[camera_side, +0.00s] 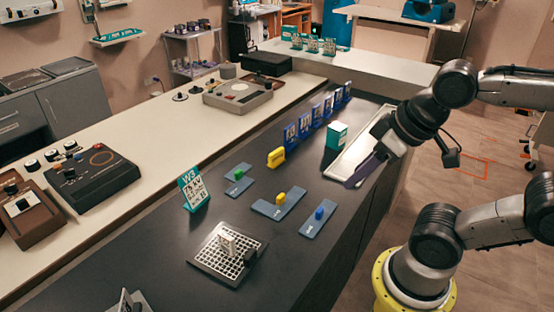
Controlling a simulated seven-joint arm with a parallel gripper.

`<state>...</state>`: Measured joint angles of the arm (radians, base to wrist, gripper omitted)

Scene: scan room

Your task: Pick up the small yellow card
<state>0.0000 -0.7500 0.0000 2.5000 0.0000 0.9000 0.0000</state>
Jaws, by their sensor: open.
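A small yellow upright piece (276,157), which looks like the yellow card, stands on the dark counter (330,262) near its middle. A smaller yellow piece (281,198) stands on a blue-grey plate (265,208) in front of it. My gripper (357,180) is to the right of both, over the counter's right edge near a pale tray (352,143). It is open and touches neither yellow piece. Its fingers are seen from the side, so the gap between them is hard to make out.
Blue-grey plates hold a green piece (238,174) and a blue piece (319,213). A white-and-teal box (336,136) and a row of blue card stands (317,115) are behind. A teal W3 sign (193,188) and a grid tray (212,260) stand at the left and front.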

